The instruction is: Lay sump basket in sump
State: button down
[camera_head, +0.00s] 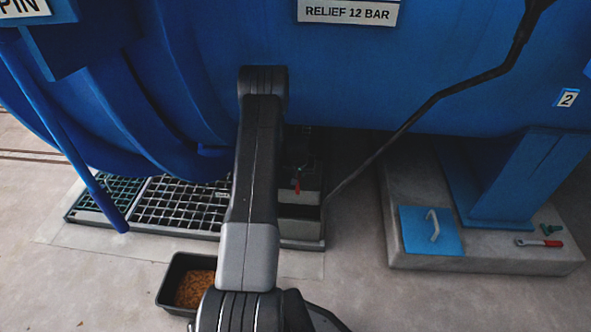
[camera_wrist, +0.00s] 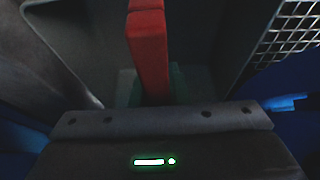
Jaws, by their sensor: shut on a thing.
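My gripper (camera_head: 300,172) is low under the blue vessel, at the right end of the floor grating, mostly hidden by my arm and shadow. It is shut on a red upright bar (camera_head: 297,186), which looks like a handle. The same red bar (camera_wrist: 150,50) fills the middle of the wrist view, with dim teal parts at its base. Below it in the head view is the sump (camera_head: 300,238), a dark-walled opening with a pale ledge. I cannot make out the sump basket's body, nor whether it touches the sump.
The grating (camera_head: 180,205) lies left of the sump. A black tray (camera_head: 190,283) of brown grains stands in front. A blue plate with a handle (camera_head: 430,231) and a red-handled tool (camera_head: 540,243) lie on the right plinth.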

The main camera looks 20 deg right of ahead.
jog(key=shift+s+f+b, duration=0.1)
jog(key=shift+s+b, duration=0.05)
jog(key=shift+b, duration=0.25)
jog(key=shift+f, duration=0.25)
jog(key=shift+f+b, duration=2.3)
jog(key=shift+f, duration=0.25)
jog(key=shift+b, duration=0.75)
jog(key=shift+f+b, duration=0.3)
jog(key=shift+f, duration=0.1)
jog(key=shift+f+b, duration=0.75)
jog(key=shift+f, duration=0.15)
notch_tip(320, 180, down, 8)
jog(key=shift+r, duration=0.2)
dwell(2.2)
